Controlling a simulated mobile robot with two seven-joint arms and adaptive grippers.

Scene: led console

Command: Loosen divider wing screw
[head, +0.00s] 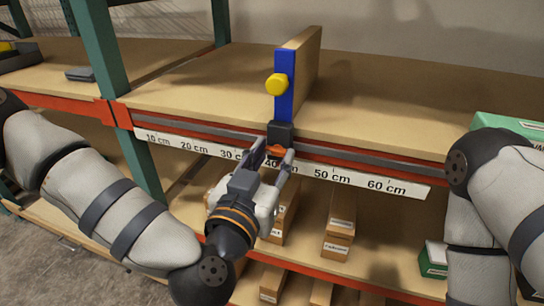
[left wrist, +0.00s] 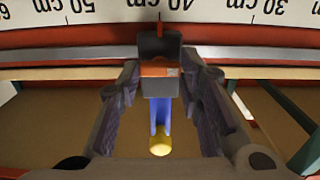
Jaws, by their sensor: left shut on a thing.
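The divider (head: 306,70) is an upright tan panel with a blue front edge strip (head: 285,95) and a yellow knob (head: 276,85). A black clamp block (head: 281,133) sits at its foot on the shelf's front rail. The orange wing screw (head: 276,151) is on the front of this block. My left gripper (head: 271,158) is shut on the wing screw, one finger on each side. The left wrist view shows the orange wing screw (left wrist: 160,78) between the fingertips, with the yellow knob (left wrist: 159,145) beyond. My right gripper is out of view.
Small cartons (head: 340,225) stand on the lower shelf. A green upright (head: 100,45) is at left.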

